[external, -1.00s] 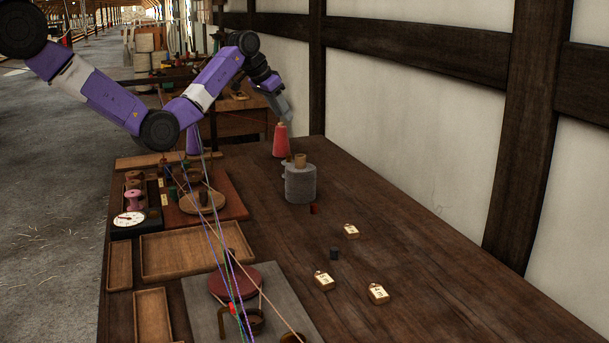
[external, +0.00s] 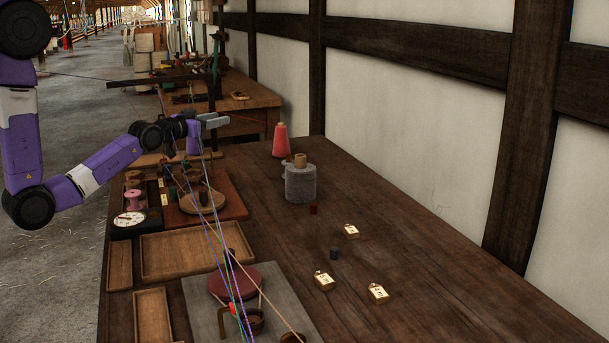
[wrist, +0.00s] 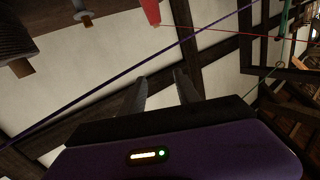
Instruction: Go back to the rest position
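My gripper (external: 222,120) is at the far left part of the bench in the external view, raised above it and pointing right. In the wrist view my gripper (wrist: 158,82) has its two fingers apart, with only wall and dark beams showing between them. It holds nothing that I can see. My arm is bent, with its elbow low at the left, over the floor beside the bench.
A red thread cone (external: 281,140) and a grey spool (external: 300,184) stand on the bench (external: 420,260) to the gripper's right. Stretched cords (external: 215,215) run close below the gripper; a purple cord (wrist: 150,70) crosses the wrist view. Wooden trays (external: 195,252) lie nearer.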

